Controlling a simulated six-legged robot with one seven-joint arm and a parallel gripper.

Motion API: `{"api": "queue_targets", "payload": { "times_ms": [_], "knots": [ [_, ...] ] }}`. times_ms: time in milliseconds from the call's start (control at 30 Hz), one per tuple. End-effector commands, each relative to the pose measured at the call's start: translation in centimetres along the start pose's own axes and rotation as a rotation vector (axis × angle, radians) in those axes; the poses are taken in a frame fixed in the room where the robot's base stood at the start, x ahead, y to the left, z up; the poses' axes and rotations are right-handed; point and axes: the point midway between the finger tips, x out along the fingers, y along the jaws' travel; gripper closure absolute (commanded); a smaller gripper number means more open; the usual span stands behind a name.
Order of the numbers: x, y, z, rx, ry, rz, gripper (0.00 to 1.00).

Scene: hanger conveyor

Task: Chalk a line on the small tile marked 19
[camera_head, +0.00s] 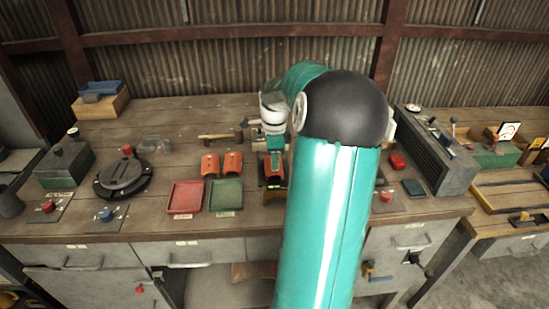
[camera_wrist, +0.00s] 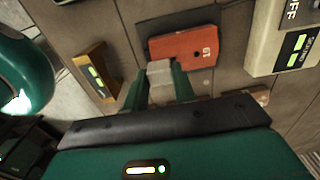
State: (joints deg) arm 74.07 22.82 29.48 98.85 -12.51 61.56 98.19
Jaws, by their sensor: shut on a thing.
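The small red-orange tile (camera_wrist: 185,46) lies on a dark plate in the wrist view, with the number 19 upside down near its right end. My gripper (camera_wrist: 160,88) is shut on a pale grey chalk block (camera_wrist: 159,70). The chalk's end overlaps the tile's lower left corner in the picture; I cannot tell whether it touches. No clear chalk line shows on the visible face. In the head view, an orange tile (camera_head: 273,164) lies below my gripper, partly hidden by my arm.
Two orange tiles (camera_head: 210,166) lie left of my gripper, behind a red tray (camera_head: 184,199) and a green tray (camera_head: 226,196). A wooden-handled hammer (camera_head: 222,136) lies behind them. A yellow block (camera_wrist: 97,72) and a grey labelled box (camera_wrist: 283,48) flank the tile in the wrist view.

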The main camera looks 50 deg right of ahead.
Motion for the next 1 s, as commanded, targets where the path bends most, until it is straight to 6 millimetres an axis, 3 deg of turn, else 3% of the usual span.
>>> {"api": "queue_targets", "payload": {
  "times_ms": [1000],
  "knots": [
    [1.1, 0.0, 0.0, 0.000, 0.000, 0.001, 0.94]
  ]
}}
